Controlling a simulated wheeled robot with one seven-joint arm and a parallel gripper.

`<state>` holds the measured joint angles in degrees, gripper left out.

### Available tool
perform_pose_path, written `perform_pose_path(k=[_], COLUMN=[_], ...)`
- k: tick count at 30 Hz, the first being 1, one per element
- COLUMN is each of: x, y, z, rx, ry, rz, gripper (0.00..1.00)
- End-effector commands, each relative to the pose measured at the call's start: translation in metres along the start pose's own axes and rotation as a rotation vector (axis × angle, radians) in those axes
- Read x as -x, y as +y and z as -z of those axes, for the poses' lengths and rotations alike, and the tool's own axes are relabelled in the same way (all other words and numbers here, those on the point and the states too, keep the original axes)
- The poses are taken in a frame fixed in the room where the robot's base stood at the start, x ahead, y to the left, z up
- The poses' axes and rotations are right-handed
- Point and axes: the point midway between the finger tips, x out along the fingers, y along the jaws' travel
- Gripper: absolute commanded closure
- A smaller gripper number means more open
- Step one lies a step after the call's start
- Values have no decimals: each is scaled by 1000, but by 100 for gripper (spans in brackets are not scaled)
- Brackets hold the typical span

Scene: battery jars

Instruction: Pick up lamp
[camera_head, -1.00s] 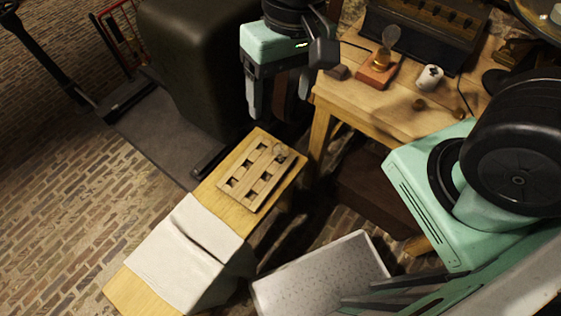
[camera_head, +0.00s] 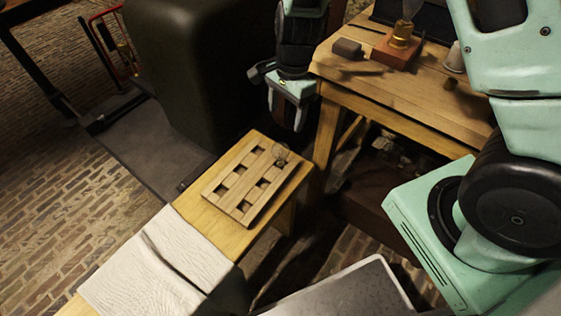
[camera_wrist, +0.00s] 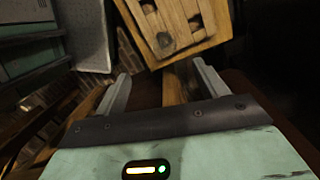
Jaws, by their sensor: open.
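A small clear glass lamp bulb (camera_head: 281,153) stands in the end of a wooden rack (camera_head: 232,203) with square holes. The rack lies on a narrow wooden bench. In the wrist view a round, lamp-like shape (camera_wrist: 164,41) shows at the near end of the rack (camera_wrist: 180,22), beyond my fingertips. My gripper (camera_head: 285,118) points downward above and just behind the rack's lamp end, apart from it. In the wrist view my gripper (camera_wrist: 160,74) has its two fingers spread, with nothing between them.
A wooden table (camera_head: 390,83) stands to the right, carrying a brass socket with glass on a block (camera_head: 398,47) and a dark small block (camera_head: 347,48). A white cloth (camera_head: 160,262) covers the bench's near part. A dark green rounded body (camera_head: 190,75) stands behind left.

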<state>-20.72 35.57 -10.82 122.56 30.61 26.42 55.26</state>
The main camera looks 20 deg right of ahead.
Motion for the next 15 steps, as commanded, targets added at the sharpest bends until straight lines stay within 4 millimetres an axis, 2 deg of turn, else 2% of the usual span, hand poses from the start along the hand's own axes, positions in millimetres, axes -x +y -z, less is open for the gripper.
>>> perform_pose_path(k=[1,9,15], x=[-15,-69,-87], y=[1,1,0], z=[1,1,0], rx=[-1,0,1], ry=[-1,-1,-1], rz=[-5,-4,-1], gripper=[28,28,28])
